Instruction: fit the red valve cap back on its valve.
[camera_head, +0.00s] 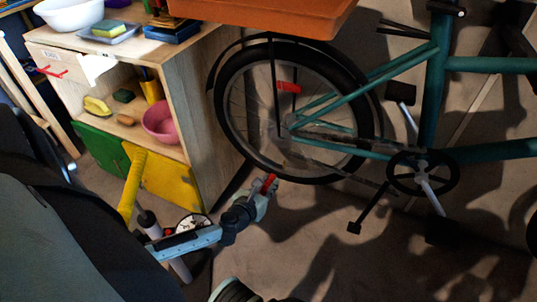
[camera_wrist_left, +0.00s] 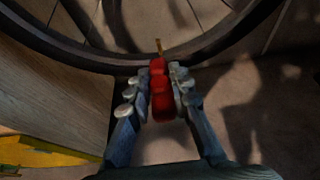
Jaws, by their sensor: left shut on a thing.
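The red valve cap (camera_wrist_left: 160,92) is held between the fingers of my left gripper (camera_wrist_left: 161,88) in the left wrist view. In the head view the red cap (camera_head: 268,183) shows at the tip of my left gripper (camera_head: 265,187), low beside the bicycle's rear wheel (camera_head: 226,118). A thin brass-coloured valve (camera_wrist_left: 158,46) sticks out from the wheel rim (camera_wrist_left: 193,48), just beyond the cap's far end. The cap looks roughly in line with the valve. I cannot tell whether they touch. My right gripper is not seen.
A wooden cabinet (camera_head: 212,110) with green and yellow doors stands left of the wheel. A pink bowl (camera_head: 160,122) sits on its shelf. An orange tray (camera_head: 265,12) is above the wheel. The teal bicycle frame (camera_head: 432,95) fills the right. Floor below the wheel is clear.

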